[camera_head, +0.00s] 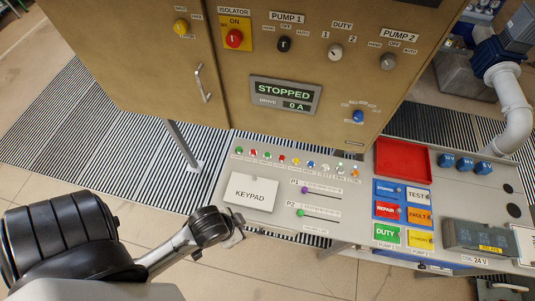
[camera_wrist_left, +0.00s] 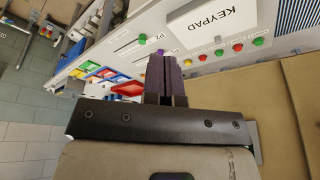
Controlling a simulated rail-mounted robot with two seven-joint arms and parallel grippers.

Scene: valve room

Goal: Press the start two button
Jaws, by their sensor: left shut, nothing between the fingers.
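A row of small round buttons runs along the back of the sloped console; its labels are too small to read. From the left in the head view come a green button (camera_head: 239,150), a red button (camera_head: 253,153), a second green button (camera_head: 267,155) and a second red one (camera_head: 281,158). The second green button also shows in the left wrist view (camera_wrist_left: 219,52). My left gripper (camera_wrist_left: 162,58) is shut and empty, its fingers pointing toward the console. In the head view my wrist hangs at the console's front left, below the keypad (camera_head: 250,192), with the fingers mostly hidden. My right gripper is not in view.
Sliders P1 (camera_head: 305,190) and P2 (camera_head: 301,212) lie right of the keypad. Farther right are a red tray (camera_head: 403,160), coloured labelled tiles (camera_head: 386,210) and a grey meter box (camera_head: 478,237). The tan cabinet (camera_head: 140,60) rises behind; its display (camera_head: 285,94) reads STOPPED.

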